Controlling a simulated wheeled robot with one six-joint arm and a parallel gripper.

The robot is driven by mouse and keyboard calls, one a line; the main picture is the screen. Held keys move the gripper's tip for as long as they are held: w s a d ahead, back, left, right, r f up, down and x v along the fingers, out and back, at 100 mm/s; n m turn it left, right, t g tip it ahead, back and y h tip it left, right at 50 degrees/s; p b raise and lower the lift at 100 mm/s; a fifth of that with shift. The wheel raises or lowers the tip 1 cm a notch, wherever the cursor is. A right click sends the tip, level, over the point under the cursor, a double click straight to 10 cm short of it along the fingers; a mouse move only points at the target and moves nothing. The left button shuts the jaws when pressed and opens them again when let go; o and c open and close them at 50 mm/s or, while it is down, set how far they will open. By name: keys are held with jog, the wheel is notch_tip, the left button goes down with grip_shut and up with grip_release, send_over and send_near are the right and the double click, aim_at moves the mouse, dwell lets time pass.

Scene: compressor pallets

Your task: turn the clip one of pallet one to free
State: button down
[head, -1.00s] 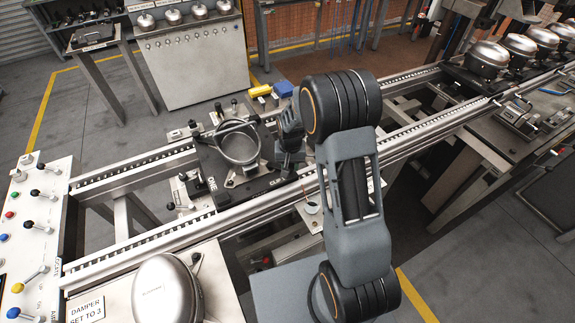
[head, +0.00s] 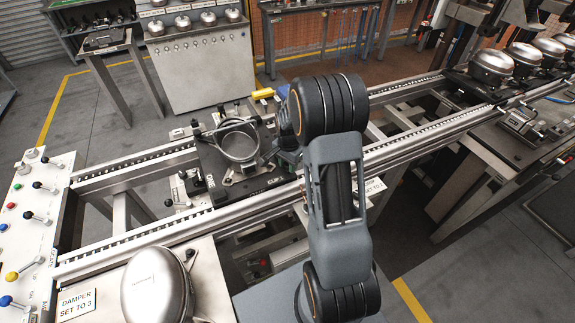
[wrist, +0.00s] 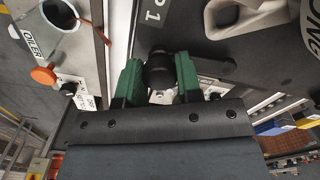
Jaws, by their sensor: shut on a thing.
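Pallet one (head: 211,163) is a dark plate on the conveyor rails in the head view, with an open metal compressor shell (head: 240,147) on it. My gripper (head: 284,158) is at the plate's right side, partly hidden by my own arm. In the wrist view my gripper (wrist: 159,78) has its green fingers on either side of the round black knob of clip one (wrist: 160,72) and is shut on it. Printed "P 1" lettering shows on the dark plate just above the knob. The clip's lower part is mostly hidden by the gripper.
An oiler (wrist: 60,30) with an orange cap stands left of the fingers in the wrist view. A lever panel (head: 32,225) is at the left in the head view. A closed metal dome (head: 158,285) sits at the front. Steel rails (head: 130,240) run beside the pallet.

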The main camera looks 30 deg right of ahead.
jog(key=shift+m, duration=0.7)
jog(key=c, duration=0.8)
grip_release()
jog(key=shift+r, duration=0.15)
notch_tip(320, 180, up, 14)
jog(key=shift+f+b, duration=0.2)
jog(key=shift+b, duration=0.3)
